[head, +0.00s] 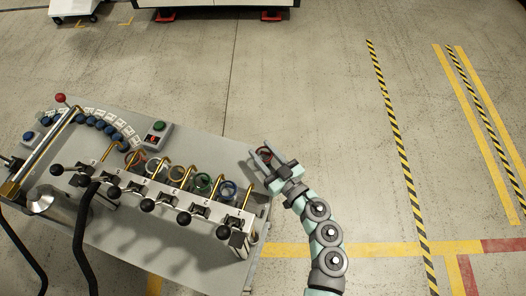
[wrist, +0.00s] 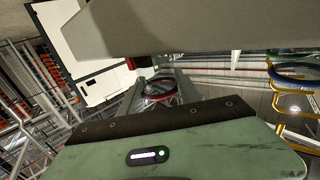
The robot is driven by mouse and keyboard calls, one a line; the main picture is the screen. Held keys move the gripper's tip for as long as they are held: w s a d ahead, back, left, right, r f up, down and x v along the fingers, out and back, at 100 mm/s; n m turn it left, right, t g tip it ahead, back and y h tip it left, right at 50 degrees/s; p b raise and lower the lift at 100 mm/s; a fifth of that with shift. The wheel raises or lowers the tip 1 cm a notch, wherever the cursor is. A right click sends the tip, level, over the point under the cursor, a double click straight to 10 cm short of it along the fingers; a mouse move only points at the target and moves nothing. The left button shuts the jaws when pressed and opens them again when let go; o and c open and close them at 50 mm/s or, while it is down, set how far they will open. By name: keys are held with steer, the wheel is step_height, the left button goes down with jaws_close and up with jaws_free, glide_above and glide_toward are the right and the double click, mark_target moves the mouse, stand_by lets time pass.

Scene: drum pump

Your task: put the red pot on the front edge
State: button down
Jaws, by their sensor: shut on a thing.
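The red pot (wrist: 158,90) is a small clear pot with a red rim. In the wrist view it sits between the two fingers of my gripper (wrist: 152,84), and part of it is hidden by them. In the head view my gripper (head: 265,157) is shut on the red pot (head: 267,153) at the right end of the grey table (head: 205,138). I cannot tell whether the pot touches the table or hangs just above or beside it.
A row of taps with black knobs (head: 148,205) and brass spouts crosses the table. Several pots stand by the spouts, including green-rimmed (head: 204,183) and blue-rimmed (head: 227,190) ones. A control box (head: 157,134) stands behind.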

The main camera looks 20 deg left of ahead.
steer(key=shift+f, duration=0.1)
steer(key=c, duration=0.9)
jaws_free()
steer(key=shift+o, duration=0.2)
steer(key=shift+s+d, duration=0.1)
steer(key=shift+d, duration=0.05)
steer(key=p+v, duration=0.1)
steer(key=v, duration=1)
steer(key=shift+s+d, duration=0.2)
steer(key=shift+d, duration=0.1)
